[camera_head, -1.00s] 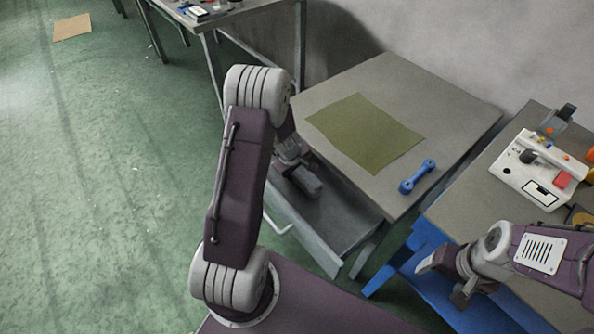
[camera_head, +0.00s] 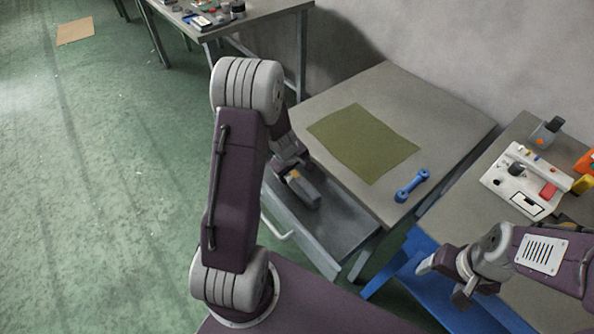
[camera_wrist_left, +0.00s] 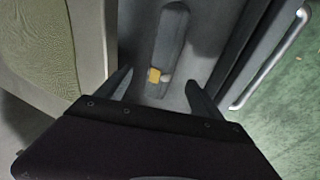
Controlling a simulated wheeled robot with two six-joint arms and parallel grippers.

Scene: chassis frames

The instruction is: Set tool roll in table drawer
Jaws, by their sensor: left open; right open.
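The tool roll is a dark grey bundle with a small yellow-orange tag; it lies in the open table drawer in the head view (camera_head: 306,190) and in the left wrist view (camera_wrist_left: 171,36). The drawer (camera_head: 345,228) is pulled out from under the grey table (camera_head: 440,110); its floor also shows in the left wrist view (camera_wrist_left: 205,45). My left gripper (camera_head: 291,167) is just above the roll. In the left wrist view its fingers (camera_wrist_left: 158,82) stand apart on either side of the roll's near end, holding nothing. My right gripper (camera_head: 443,282) is open and empty, low at the right.
The drawer handle (camera_head: 278,230) faces the green floor. A second bench (camera_head: 480,205) with a white panel (camera_head: 525,180) stands at the right, with a blue frame (camera_head: 408,275) below.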

